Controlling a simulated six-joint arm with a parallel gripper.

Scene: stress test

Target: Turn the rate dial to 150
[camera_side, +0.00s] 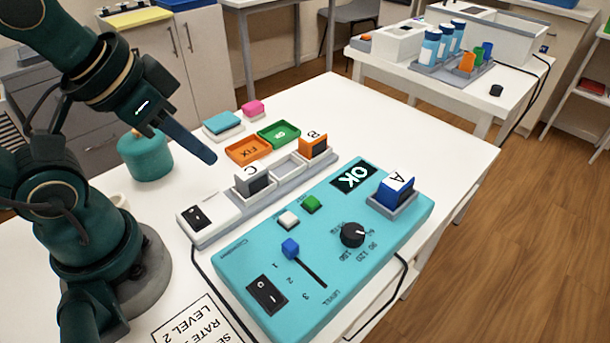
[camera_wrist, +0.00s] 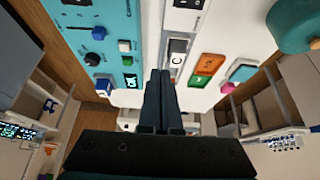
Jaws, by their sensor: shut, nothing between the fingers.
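The rate dial (camera_side: 353,234) is a black round knob on the right part of the blue control panel (camera_side: 235,285). Numbers are printed around it, among them 90, 120 and 150; its exact setting is too small to tell. The dial also shows at the left of the wrist view (camera_wrist: 92,59). My gripper (camera_side: 213,158) is shut and empty, raised above the table to the left of and behind the panel, well apart from the dial. In the wrist view its fingers (camera_wrist: 160,74) lie together.
The panel also carries a blue slider (camera_side: 290,248), a black rocker switch (camera_side: 266,294), white and green buttons, an OK display (camera_side: 354,175) and a blue block A (camera_side: 396,190). Block C (camera_side: 252,180) and orange block B (camera_side: 313,147) stand in the grey rack behind. A teal pot (camera_side: 146,155) stands near my arm.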

